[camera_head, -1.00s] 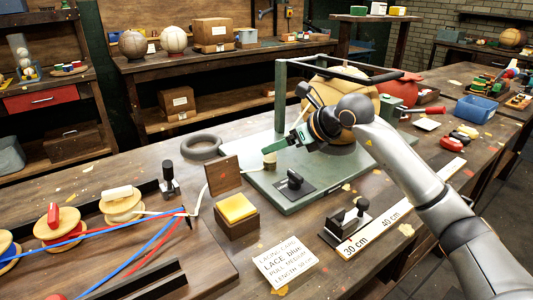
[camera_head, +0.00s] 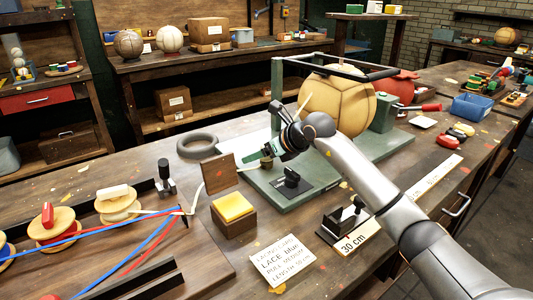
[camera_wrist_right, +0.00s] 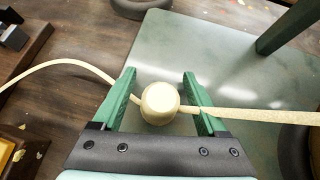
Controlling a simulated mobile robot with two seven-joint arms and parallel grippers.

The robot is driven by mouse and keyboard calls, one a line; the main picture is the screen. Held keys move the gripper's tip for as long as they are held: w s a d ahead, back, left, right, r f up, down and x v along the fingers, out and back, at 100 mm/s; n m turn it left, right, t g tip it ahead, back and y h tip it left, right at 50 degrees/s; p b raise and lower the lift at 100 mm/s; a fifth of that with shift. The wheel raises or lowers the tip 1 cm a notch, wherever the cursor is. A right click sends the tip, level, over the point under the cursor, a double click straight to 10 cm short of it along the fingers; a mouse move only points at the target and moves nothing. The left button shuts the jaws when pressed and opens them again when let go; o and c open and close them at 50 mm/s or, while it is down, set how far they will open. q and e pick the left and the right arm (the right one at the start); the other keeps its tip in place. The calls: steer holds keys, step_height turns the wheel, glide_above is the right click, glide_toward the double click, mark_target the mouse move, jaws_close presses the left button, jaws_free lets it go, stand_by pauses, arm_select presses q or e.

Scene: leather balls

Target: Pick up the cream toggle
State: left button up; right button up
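The cream toggle (camera_wrist_right: 160,102) is a small rounded cream piece between the two green fingers of my right gripper (camera_wrist_right: 160,100) in the right wrist view. Narrow gaps show on both sides of it, so the fingers are open around it. A cream lace (camera_wrist_right: 70,67) runs out from it on both sides. In the head view my right gripper (camera_head: 262,156) is low at the left edge of the green base plate (camera_head: 300,192), and the toggle (camera_head: 267,162) is mostly hidden by the fingers. My left gripper is not in view.
A tan leather ball (camera_head: 338,102) sits in a green frame behind my right arm. A brown upright block (camera_head: 220,173) and a yellow pad on a box (camera_head: 233,207) stand left of the gripper. A black ring (camera_head: 199,146) lies behind. Spools (camera_head: 118,205) stand at left.

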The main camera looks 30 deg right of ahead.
jaws_close()
stand_by(0.4)
steer(key=shift+r, duration=0.1)
steer(key=shift+r, duration=0.6)
arm_select(q)
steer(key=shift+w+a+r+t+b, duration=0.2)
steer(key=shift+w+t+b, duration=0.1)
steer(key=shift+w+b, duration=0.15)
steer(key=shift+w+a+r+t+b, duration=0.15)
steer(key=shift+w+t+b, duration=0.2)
steer(key=shift+b, duration=0.2)
arm_select(e)
steer(key=d+f+v, duration=0.1)
steer(key=v, duration=1.5)
steer(key=shift+s+r, duration=0.15)
steer(key=shift+s, duration=0.3)
